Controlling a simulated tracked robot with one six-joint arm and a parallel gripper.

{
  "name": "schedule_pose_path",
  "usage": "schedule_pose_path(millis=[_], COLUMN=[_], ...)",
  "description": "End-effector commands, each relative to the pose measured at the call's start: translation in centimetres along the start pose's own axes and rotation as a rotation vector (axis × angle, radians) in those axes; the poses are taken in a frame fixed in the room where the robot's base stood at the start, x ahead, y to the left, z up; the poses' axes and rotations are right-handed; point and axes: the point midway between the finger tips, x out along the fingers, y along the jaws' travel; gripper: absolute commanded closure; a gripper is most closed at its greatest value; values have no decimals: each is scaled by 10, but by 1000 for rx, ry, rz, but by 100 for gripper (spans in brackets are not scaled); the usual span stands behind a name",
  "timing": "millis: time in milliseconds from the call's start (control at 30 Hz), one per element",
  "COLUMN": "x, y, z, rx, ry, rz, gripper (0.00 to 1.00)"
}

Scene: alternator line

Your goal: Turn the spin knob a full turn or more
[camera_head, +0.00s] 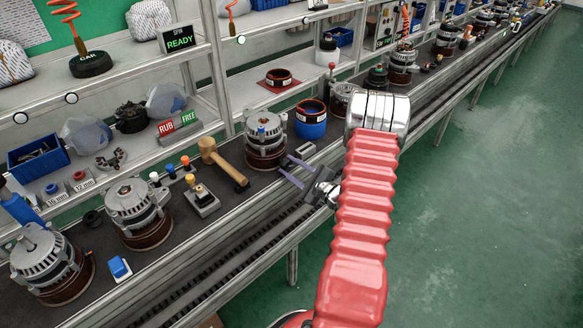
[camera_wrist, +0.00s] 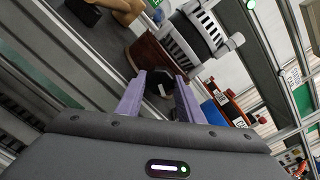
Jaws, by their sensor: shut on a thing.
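My gripper (camera_head: 287,168) has two purple fingers at the bench's front edge, just right of and below an alternator (camera_head: 264,140) with a brown base. In the wrist view my gripper (camera_wrist: 161,80) is shut on a dark knob (camera_wrist: 161,88) with a pale mark, which sits between the fingertips. I take this to be the spin knob; most of its far side and mounting are hidden. The alternator also shows in the wrist view (camera_wrist: 150,55), close beyond the fingertips. A "SPIN READY" sign (camera_head: 180,38) stands on the shelf.
A wooden mallet (camera_head: 222,163) lies left of the alternator. A blue pot (camera_head: 311,120) stands behind it to the right. More alternators (camera_head: 138,212) line the bench at the left. A "RUB FREE" sign (camera_head: 178,127) is on the lower shelf. The green floor (camera_head: 480,200) is clear.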

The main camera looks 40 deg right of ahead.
Motion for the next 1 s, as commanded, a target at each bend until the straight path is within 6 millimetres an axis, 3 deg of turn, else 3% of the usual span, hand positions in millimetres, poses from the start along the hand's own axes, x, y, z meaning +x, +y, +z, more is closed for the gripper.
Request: schedule_pose_path(millis=[500, 533, 767, 1000], x=[0, 0, 0, 0], y=[2, 2, 2, 2], z=[1, 1, 1, 0], rx=[-28, -28, -28, -27], ry=[-2, -2, -1, 1], rz=[4, 4, 3, 4], gripper=[88, 64, 48, 47])
